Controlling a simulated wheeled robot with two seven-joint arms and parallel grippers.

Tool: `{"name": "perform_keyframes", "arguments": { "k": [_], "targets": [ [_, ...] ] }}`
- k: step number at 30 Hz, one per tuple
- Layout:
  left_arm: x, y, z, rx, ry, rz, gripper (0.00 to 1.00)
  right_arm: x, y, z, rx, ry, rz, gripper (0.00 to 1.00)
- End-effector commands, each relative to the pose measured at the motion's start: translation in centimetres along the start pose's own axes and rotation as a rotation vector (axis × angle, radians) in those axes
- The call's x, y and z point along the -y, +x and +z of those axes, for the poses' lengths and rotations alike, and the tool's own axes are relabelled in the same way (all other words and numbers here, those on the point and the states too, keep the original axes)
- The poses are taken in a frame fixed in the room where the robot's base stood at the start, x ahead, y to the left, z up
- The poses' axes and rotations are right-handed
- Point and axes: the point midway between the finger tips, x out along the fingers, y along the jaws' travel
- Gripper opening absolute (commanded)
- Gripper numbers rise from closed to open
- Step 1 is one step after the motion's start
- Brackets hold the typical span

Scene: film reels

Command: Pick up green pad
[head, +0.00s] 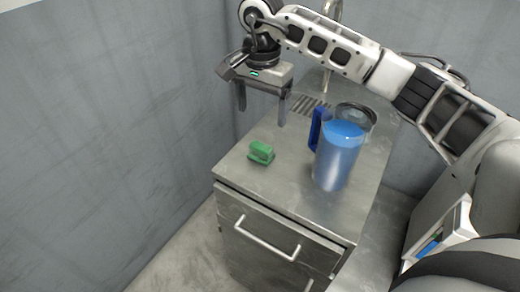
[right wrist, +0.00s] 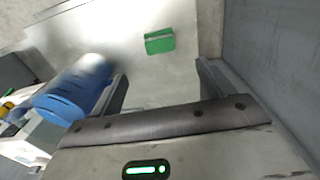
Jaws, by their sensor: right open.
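The green pad (head: 261,152) is a small block lying on the metal counter (head: 285,180), near its left edge. In the right wrist view the green pad (right wrist: 160,41) lies beyond the fingers, between them from side to side. My right gripper (head: 261,115) is open and empty, pointing down above the counter, behind and above the pad and apart from it. It also shows in the right wrist view (right wrist: 160,85). My left gripper is not in view.
A clear pitcher (head: 337,160) with a blue lid and handle stands right of the pad; the wrist view shows it blurred, beside one finger. A wall (head: 110,130) borders the left.

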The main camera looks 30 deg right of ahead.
Motion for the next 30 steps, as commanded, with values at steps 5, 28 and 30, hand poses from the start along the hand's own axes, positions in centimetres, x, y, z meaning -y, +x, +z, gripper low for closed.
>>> {"name": "perform_keyframes", "arguments": {
  "k": [5, 28, 30],
  "targets": [
    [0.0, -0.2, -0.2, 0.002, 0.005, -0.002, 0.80, -0.1, 3.8, 0.1, 0.003, -0.001, 0.003, 0.80],
    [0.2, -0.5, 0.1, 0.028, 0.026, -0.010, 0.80, 0.0, 11.4, 0.2, 0.004, -0.001, -0.004, 0.80],
    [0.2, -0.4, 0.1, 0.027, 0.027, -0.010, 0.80, 0.0, 11.4, 0.2, 0.003, -0.001, -0.004, 0.80]
  ]
}}
